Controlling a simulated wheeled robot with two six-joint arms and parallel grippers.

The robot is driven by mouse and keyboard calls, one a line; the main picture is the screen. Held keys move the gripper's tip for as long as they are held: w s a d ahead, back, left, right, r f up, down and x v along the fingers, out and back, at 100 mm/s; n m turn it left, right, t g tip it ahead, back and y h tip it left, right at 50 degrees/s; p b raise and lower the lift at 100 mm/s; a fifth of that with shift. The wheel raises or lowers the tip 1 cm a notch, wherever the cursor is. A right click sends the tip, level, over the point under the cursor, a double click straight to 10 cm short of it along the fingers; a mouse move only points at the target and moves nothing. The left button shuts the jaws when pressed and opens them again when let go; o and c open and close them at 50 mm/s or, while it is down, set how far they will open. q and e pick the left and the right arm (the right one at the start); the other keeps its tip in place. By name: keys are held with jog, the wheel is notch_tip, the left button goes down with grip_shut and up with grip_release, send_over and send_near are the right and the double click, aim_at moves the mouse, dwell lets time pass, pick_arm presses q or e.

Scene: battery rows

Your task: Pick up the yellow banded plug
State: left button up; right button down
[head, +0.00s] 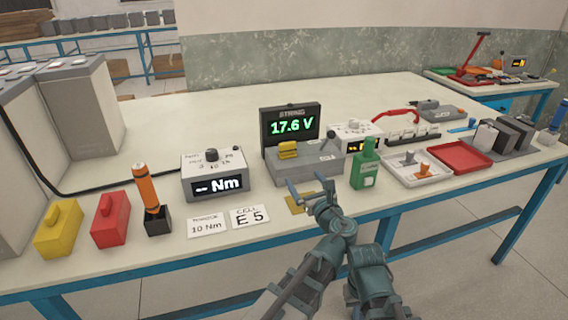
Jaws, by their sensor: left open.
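A small yellow piece with darker lines across it (288,150) sits on the left part of a grey block (318,173), in front of the voltage display. It looks like the yellow banded plug, but the bands are too small to be sure. My left gripper (299,193) is open and empty, just in front of the grey block and lower in the picture than the yellow piece, apart from it. A flat yellow patch (296,204) shows partly behind the gripper. My right gripper is not in view.
A display reading 17.6 V (291,127) stands behind the block. A torque meter (216,174) is to the left, a green bottle-like item (366,167) close on the right. White and red trays (460,157) lie further right. The table's back is clear.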

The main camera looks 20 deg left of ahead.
pick_arm(q)
jog(key=shift+w+d+r+m+t, duration=0.15)
jog(key=shift+w+m+t, duration=0.2)
jog(key=shift+m, duration=0.15)
jog(key=shift+w, duration=0.15)
send_near(288, 152)
jog(key=w, duration=0.1)
jog(key=w+a, duration=0.1)
jog(key=w, duration=0.1)
jog(key=shift+w+a+f, duration=0.15)
jog(key=shift+w+f, duration=0.05)
jog(key=shift+w, duration=0.05)
jog(key=shift+w+a, duration=0.15)
jog(key=shift+w, duration=0.05)
jog(key=shift+a, duration=0.1)
jog(key=x, duration=0.5)
jog(key=shift+a, duration=0.25)
jog(key=shift+s, duration=0.1)
jog(key=c, duration=1.5)
jog(key=shift+o, duration=0.2)
jog(key=shift+r, duration=0.1)
